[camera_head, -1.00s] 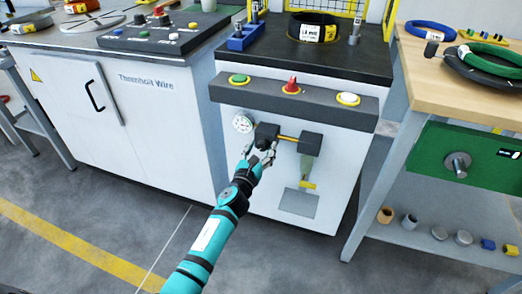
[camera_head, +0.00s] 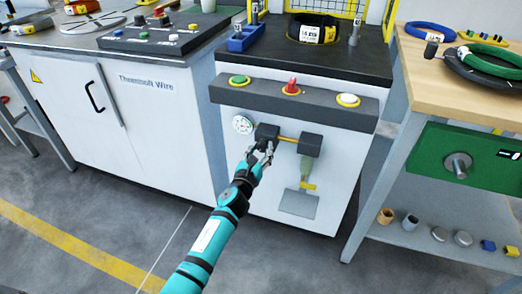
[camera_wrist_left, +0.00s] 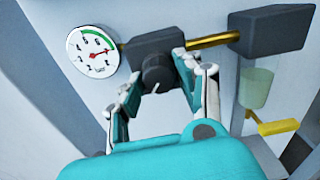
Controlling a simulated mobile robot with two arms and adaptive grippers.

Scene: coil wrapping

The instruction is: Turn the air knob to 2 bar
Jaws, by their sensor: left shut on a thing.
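The air knob (camera_wrist_left: 157,72) is a round black knob with a pale mark, on the front of a dark regulator block (camera_wrist_left: 150,45). My left gripper (camera_wrist_left: 158,80) is shut on the knob, one finger on each side. In the head view my left gripper (camera_head: 261,152) reaches the regulator block (camera_head: 266,131) from below and mostly hides the knob. A round white pressure gauge (camera_wrist_left: 92,52) with a green arc and a red needle sits left of the block. It also shows in the head view (camera_head: 242,124). The exact reading is too small to tell. My right gripper is out of view.
A brass pipe (camera_head: 289,139) joins the block to a second dark block (camera_head: 310,145) with a greenish bowl and yellow lever below. Above is a ledge with green (camera_head: 239,81), red (camera_head: 291,86) and white (camera_head: 347,99) buttons. Floor in front is clear.

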